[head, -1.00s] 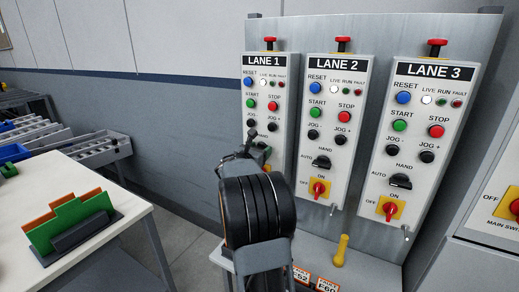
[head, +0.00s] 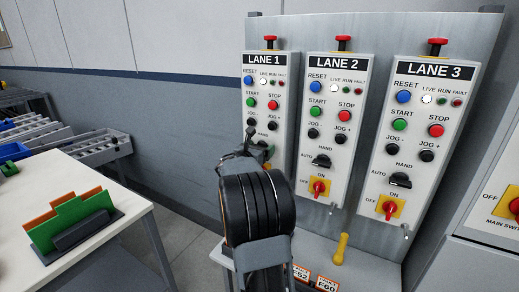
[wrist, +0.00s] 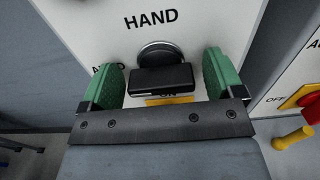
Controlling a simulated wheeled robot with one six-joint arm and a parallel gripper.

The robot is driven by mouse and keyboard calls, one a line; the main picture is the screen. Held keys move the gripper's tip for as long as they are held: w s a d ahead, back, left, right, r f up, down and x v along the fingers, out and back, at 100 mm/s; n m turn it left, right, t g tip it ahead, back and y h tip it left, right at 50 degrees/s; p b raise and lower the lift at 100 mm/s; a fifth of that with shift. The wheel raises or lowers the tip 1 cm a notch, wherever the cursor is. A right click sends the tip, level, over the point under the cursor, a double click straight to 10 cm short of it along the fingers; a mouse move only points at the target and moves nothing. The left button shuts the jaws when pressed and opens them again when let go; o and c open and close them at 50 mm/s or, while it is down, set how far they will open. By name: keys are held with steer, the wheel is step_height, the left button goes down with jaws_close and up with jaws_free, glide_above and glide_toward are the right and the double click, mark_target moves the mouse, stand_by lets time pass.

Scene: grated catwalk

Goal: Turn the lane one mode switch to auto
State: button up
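The lane one panel (head: 262,85) stands at the left of three panels in the head view, with my arm covering its lower part. In the wrist view the black mode switch (wrist: 163,78) sits below the word HAND, its round base partly behind its handle. The AUTO label on its left is partly hidden by a finger. My gripper (wrist: 165,80) is open, with one green fingertip on each side of the switch handle and a visible gap on both sides. In the head view my gripper (head: 255,145) is at the lower part of the lane one panel, mostly hidden.
The lane two panel (head: 329,75) and lane three panel (head: 435,110) stand close on the right. Below the lane one switch a yellow plate (wrist: 168,101) shows in the wrist view. A yellow handle (head: 341,249) rises from the ledge. A white table (head: 110,225) is at left.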

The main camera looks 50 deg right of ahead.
steer(key=shift+a, duration=0.1)
steer(key=b+v, duration=0.2)
steer(key=v, duration=1.1)
steer(key=shift+a, duration=0.35)
steer(key=s+a+f+m+g+y, duration=0.2)
steer(key=s+a+f+m+y, duration=0.15)
steer(key=f+m, duration=0.25)
steer(key=s+a+f+m+g+y, duration=0.25)
steer(key=s+f+m+y, duration=0.2)
steer(key=m, duration=0.25)
steer(key=s+a+m+t+y+p, duration=0.2)
steer(key=s+a+m+y, duration=0.1)
steer(key=a, duration=0.7)
steer(key=s+a+m+t+y+p, duration=0.1)
steer(key=a+m+y, duration=0.4)
steer(key=a, duration=0.6)
steer(key=shift+s+t+y+p, duration=0.35)
steer(key=shift+s+y+p, duration=0.3)
steer(key=shift+s, duration=0.3)
